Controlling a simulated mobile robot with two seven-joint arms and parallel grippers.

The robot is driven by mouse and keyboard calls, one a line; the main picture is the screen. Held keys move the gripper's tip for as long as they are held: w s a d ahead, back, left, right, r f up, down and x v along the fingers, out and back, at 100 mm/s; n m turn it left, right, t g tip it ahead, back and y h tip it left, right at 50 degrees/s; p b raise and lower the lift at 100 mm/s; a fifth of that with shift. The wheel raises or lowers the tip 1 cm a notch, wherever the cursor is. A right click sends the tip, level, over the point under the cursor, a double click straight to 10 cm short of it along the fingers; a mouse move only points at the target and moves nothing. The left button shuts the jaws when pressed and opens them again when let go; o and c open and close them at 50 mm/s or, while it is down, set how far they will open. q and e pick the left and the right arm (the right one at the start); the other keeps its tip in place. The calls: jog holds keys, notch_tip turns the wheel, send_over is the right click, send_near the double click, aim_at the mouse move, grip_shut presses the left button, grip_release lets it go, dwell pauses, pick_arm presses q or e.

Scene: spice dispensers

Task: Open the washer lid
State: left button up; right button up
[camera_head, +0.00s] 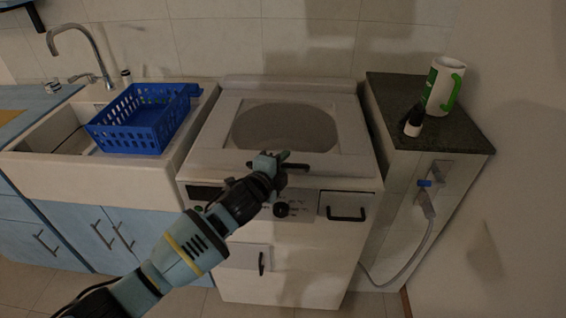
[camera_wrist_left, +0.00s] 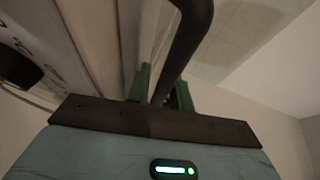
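The white washer (camera_head: 290,240) stands in the middle of the head view. Its lid (camera_head: 225,130), with a large grey oval panel, lies closed on top. A dark handle (camera_head: 298,167) runs along the lid's front edge. My left gripper (camera_head: 272,160) is at the left part of this handle and covers some of it. In the left wrist view the dark handle bar (camera_wrist_left: 187,42) passes between the two green fingers (camera_wrist_left: 162,92), which are close together around it. My right gripper is not in view.
A blue basket (camera_head: 140,125) sits by the sink at left. The washer's front has a knob (camera_head: 283,209) and a drawer handle (camera_head: 346,215).

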pick_arm(q)
jog(key=shift+w+d, duration=0.1)
jog(key=shift+w, duration=0.05)
jog(key=shift+c, duration=0.2)
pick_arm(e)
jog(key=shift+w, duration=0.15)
pick_arm(q)
grip_shut()
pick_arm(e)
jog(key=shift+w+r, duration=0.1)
